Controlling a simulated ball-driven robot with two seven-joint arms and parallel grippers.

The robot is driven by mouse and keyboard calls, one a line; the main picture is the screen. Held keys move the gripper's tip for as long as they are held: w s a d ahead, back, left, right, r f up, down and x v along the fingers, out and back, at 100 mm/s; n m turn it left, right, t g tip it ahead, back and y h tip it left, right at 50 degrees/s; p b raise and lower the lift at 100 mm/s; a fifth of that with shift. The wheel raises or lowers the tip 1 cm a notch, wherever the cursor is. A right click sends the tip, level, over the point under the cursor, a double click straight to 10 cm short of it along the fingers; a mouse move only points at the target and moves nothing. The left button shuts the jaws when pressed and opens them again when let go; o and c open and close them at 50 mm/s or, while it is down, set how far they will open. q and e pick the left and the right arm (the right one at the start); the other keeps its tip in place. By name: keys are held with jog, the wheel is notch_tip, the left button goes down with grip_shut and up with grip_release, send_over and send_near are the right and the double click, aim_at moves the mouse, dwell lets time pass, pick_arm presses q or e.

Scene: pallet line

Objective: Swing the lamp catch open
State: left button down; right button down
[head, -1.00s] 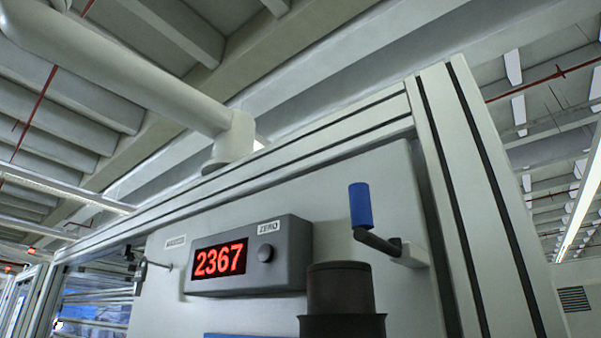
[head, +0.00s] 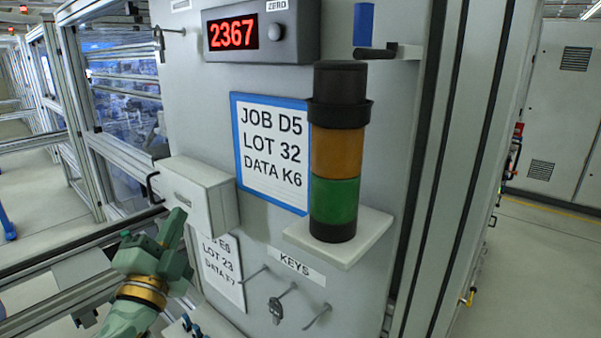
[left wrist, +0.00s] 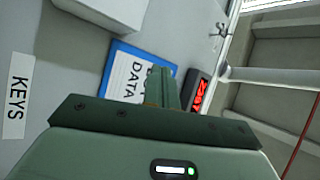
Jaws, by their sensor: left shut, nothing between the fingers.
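The lamp (head: 336,150) is an upright stack with a dark cap, an amber band and a green band. It stands on a small white shelf (head: 345,240) on the panel's front. To its upper right a blue-handled lever (head: 363,25) sits on a bracket; I cannot tell whether this is the lamp catch. My left gripper (head: 174,222) is shut and empty, low and left of the lamp, in front of the white drawer box. Its shut fingers also show in the left wrist view (left wrist: 166,88). My right gripper is in neither view.
A display (head: 262,33) reading 2367 sits above a blue-framed job sheet (head: 272,150). A white box with a black handle (head: 197,196) juts out beside my left gripper. Hooks with a key (head: 276,310) are below. The floor at right (head: 540,260) looks clear.

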pick_arm(q)
jog(key=s+d+r+m+g+h, duration=0.25)
jog(key=r+m+g+h, duration=0.25)
jog(key=r+m+h, duration=0.4)
jog(key=s+d+r+m+g+h, duration=0.1)
jog(key=d+r+m+g+h, duration=0.45)
jog(key=m, duration=0.55)
jog(key=s+d+r+m+g+h, duration=0.1)
jog(key=s+r+m+g+h, duration=0.1)
jog(key=r+m+g+h, duration=0.5)
jog(key=s+r+m+g+y, duration=0.45)
jog(key=s+r+m, duration=0.25)
jog(key=m, duration=0.6)
jog(key=d+p, duration=0.5)
jog(key=d, duration=0.9)
jog(key=shift+f+g, duration=0.15)
jog(key=shift+g, duration=0.15)
jog(key=shift+a, duration=0.1)
